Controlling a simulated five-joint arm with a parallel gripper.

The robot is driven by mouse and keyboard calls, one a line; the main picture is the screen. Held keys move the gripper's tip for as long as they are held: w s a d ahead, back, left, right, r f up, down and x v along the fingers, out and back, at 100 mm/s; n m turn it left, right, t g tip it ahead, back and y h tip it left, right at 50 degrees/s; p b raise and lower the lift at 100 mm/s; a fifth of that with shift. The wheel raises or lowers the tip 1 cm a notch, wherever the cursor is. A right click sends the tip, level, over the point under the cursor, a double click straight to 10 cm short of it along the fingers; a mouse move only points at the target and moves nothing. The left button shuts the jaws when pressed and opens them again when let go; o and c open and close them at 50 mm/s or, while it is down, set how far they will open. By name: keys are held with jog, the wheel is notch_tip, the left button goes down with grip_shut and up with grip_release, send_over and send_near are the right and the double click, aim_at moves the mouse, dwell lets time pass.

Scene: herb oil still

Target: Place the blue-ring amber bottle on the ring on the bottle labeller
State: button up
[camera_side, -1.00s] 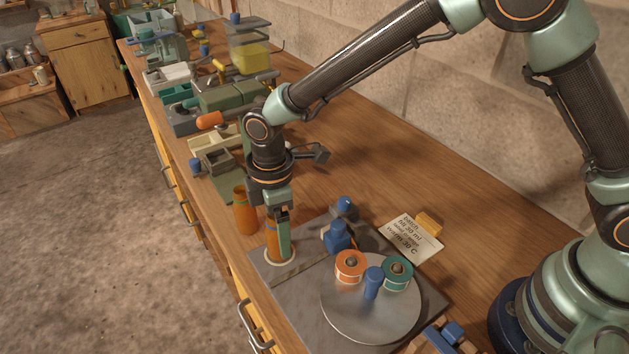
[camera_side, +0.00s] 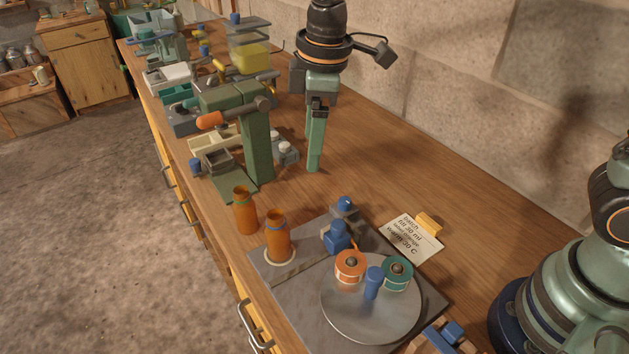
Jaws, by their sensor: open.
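An amber bottle (camera_side: 278,243) with what looks like a blue ring at its neck stands upright on the pale ring (camera_side: 292,263) of the bottle labeller (camera_side: 268,268). A second amber bottle (camera_side: 245,213) stands upright on the bench just behind and left of it, apart from the labeller plate; its ring colour is hard to tell. My gripper (camera_side: 314,165) is open and empty, raised behind and to the right of both bottles. Its fingers point down and touch neither bottle.
The labeller carries a round grey disc (camera_side: 372,325) with orange (camera_side: 350,267) and teal (camera_side: 397,273) label rolls and blue parts. A green press (camera_side: 256,145) stands left of my gripper. A note card (camera_side: 411,238) lies right. Bare bench (camera_side: 450,190) is behind it.

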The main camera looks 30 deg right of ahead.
jog(key=s+d+r+m+t, duration=0.2)
jog(key=s+d+m, duration=0.3)
jog(key=d, duration=0.4)
jog(key=s+d+r+m+t, duration=0.1)
jog(key=s+d+m, duration=0.4)
jog(key=d, duration=0.5)
jog(key=shift+r+m+t+h, duration=0.3)
jog(key=shift+r+m+t, duration=0.1)
jog(key=shift+m+t, duration=0.4)
